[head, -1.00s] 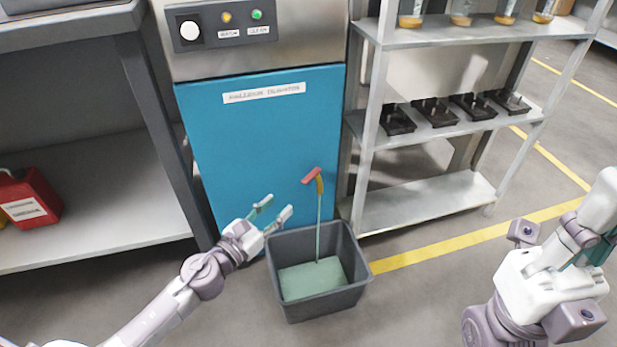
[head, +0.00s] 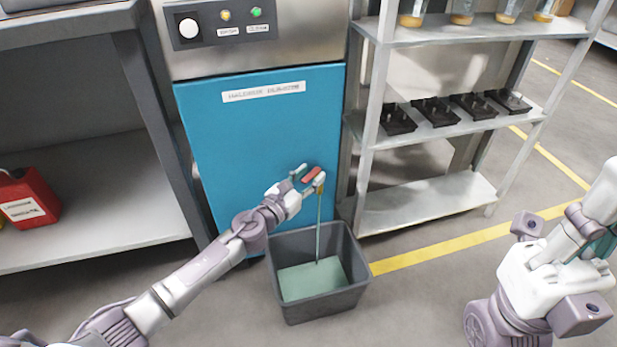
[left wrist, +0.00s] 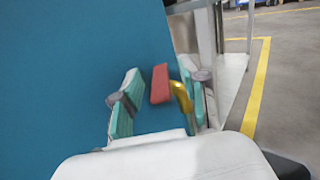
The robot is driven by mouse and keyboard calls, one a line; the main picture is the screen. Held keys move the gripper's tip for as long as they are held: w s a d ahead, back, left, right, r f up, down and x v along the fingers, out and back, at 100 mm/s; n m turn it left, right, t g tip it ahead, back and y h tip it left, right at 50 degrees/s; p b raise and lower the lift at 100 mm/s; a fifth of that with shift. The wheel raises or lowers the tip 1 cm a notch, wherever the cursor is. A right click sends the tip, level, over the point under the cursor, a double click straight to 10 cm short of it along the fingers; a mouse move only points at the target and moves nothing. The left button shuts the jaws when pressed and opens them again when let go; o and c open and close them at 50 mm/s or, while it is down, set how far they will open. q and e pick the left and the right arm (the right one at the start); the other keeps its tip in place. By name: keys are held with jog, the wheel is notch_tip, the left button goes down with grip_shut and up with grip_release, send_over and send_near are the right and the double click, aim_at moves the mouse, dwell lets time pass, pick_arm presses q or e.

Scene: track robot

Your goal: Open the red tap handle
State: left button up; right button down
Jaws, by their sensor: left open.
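The red tap handle (head: 312,174) sits on a yellow tap body at the front of the blue cabinet, above the bin. A thin greenish stream runs from the tap down into the bin. My left gripper (head: 309,178) is open at the handle. In the left wrist view, the red handle (left wrist: 160,84) and the yellow tap (left wrist: 181,97) stand between the two teal-padded fingers of my left gripper (left wrist: 160,102). I cannot tell whether a finger touches the handle. On the right, part of my right arm shows, but its fingertips are not clear.
A grey bin (head: 345,297) with greenish liquid stands on the floor below the tap. The blue cabinet (head: 255,130) is close behind. A metal shelf rack (head: 430,195) stands to the right, a grey bench (head: 90,200) with a red canister (head: 28,200) to the left.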

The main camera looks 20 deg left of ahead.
pick_arm(q)
jog(key=shift+c, duration=0.8)
grip_shut()
